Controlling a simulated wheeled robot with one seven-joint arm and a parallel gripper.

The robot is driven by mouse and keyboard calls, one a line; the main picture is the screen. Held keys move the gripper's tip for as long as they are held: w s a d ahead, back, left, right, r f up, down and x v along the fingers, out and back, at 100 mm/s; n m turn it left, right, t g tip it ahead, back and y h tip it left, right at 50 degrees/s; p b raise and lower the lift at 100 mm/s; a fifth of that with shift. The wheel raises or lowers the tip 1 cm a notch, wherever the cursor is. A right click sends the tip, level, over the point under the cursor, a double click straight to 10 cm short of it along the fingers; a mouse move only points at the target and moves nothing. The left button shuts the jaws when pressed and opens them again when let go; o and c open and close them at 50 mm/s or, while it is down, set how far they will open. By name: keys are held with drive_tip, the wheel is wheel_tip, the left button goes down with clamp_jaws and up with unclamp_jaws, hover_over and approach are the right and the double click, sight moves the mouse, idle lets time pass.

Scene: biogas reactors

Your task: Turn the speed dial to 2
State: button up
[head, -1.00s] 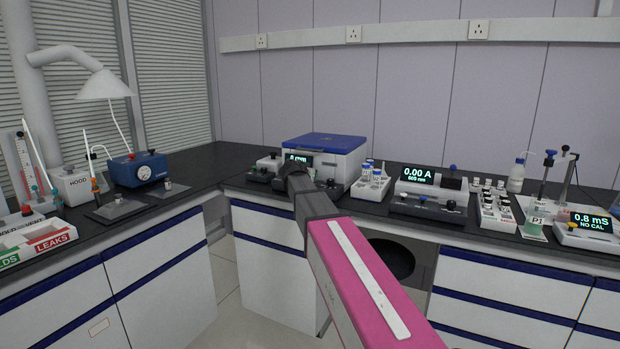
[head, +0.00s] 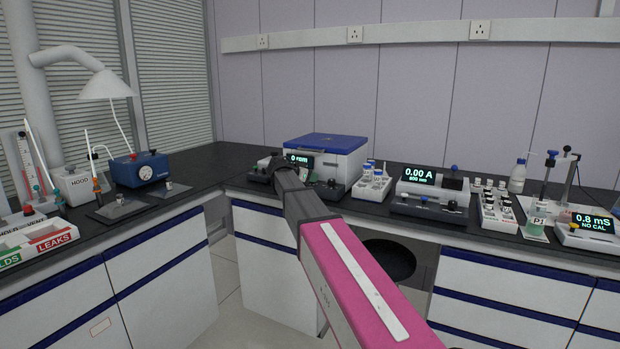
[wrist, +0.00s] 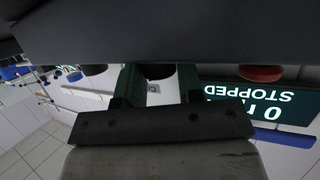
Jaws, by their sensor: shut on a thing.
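The centrifuge (head: 327,150) is a white box with a blue lid, on the back bench in the head view. Its front display (head: 299,159) starts with 0. In the wrist view the display (wrist: 262,98) is upside down and reads 0 and STOPPED. My gripper (wrist: 158,84) is at the front panel, its two dark green fingers on either side of a dark round knob (wrist: 158,72), which appears to be the speed dial. It is shut on this knob. The dial's marks and pointer are hidden. In the head view my arm hides the gripper's contact.
A vial rack (head: 372,185) and a photometer (head: 432,185) stand right of the centrifuge.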

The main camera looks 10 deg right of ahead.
drive_tip(key=shift+f, duration=0.1)
drive_tip(key=o, duration=0.9)
drive_tip(key=v, duration=1)
drive_tip(key=shift+s+a+r, duration=0.25)
